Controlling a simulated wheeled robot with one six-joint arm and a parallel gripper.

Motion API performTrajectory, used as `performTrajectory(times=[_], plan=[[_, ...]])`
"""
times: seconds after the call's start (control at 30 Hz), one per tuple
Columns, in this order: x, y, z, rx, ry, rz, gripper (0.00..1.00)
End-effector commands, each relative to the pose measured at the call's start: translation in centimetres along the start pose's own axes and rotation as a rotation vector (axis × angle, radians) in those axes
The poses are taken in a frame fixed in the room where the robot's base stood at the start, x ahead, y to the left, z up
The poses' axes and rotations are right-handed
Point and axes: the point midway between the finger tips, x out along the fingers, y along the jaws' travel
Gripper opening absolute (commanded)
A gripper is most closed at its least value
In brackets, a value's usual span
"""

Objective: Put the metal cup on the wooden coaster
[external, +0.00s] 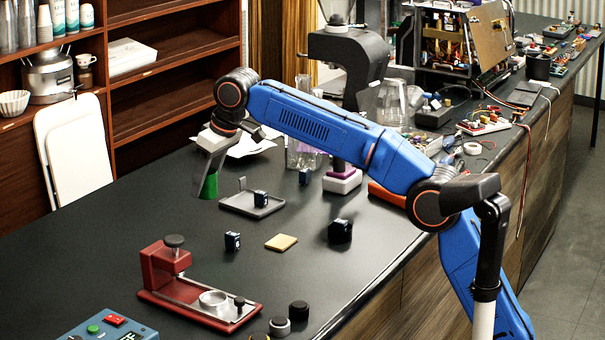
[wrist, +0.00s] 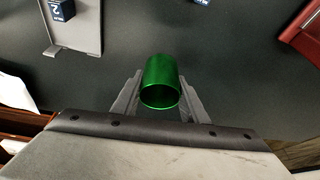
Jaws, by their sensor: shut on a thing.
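A green metal cup (wrist: 160,82) is between the two fingers of my gripper (wrist: 158,98) in the wrist view, and the fingers are shut on its sides. In the external view the green cup (external: 210,185) shows below my gripper (external: 207,172), near the table's far left edge. I cannot tell whether its base touches the table. The wooden coaster (external: 281,242) is a small tan square lying flat and bare on the black table, to the right of and nearer the camera than the cup. The coaster is not visible in the wrist view.
A grey tray (external: 236,208) with a dark numbered cube (external: 261,198) lies right of the cup. Another cube (external: 232,241) stands left of the coaster, and one on a dark round base (external: 340,231) right of it. A red fixture (external: 165,270) stands in front.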

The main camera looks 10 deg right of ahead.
Motion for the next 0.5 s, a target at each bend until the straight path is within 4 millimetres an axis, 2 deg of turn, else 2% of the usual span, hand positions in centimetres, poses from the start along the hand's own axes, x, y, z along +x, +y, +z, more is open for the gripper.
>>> performTrajectory(times=[0.17,0.5], plan=[[-1.5,0.3,0.9,-0.015,0.0,-0.007,0.17],[-5.2,1.3,6.9,-0.104,-0.003,-0.041,0.17]])
